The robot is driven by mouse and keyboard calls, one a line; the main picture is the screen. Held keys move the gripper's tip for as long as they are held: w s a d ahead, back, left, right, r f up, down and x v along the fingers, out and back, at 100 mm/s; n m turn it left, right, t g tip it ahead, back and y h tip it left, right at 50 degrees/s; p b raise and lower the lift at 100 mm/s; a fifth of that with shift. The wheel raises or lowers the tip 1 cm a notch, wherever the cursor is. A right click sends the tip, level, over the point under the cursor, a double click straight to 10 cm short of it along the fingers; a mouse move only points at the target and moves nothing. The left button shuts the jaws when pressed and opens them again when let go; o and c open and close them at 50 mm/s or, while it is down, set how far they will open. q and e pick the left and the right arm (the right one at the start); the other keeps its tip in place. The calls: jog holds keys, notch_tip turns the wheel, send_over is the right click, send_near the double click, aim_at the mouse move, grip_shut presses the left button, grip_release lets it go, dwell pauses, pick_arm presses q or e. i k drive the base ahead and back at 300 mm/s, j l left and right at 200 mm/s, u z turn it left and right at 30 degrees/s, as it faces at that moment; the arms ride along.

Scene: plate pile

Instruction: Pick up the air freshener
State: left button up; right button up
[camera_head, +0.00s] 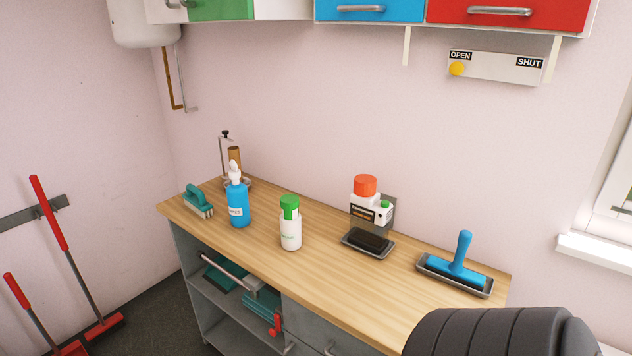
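A white can with a green cap (290,228), which looks like the air freshener, stands upright on the wooden worktop (330,275), near its front edge and left of the middle. Its label is too small to read. Nothing touches it. Neither my left nor my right gripper is in view.
A blue-handled roller (458,265) is farther right. Cabinets hang above.

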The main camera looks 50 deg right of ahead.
aim_at(290, 230)
jog(key=i+z, duration=0.25)
jog(key=z, duration=0.15)
jog(key=i+j+z, duration=0.15)
jog(key=i+z, duration=0.15)
jog(key=z, duration=0.15)
jog(key=i+j+z, duration=0.2)
jog(key=z, duration=0.2)
jog(key=i+j+z, duration=0.2)
jog(key=z, duration=0.2)
jog(key=i+j+z, duration=0.15)
jog(key=j+z, duration=0.3)
jog(key=i+j+z, duration=0.25)
jog(key=j+z, duration=0.3)
jog(key=i+j+z, duration=0.1)
jog(key=j+z, duration=0.15)
jog(key=k+j, duration=0.25)
jog(key=k, duration=0.25)
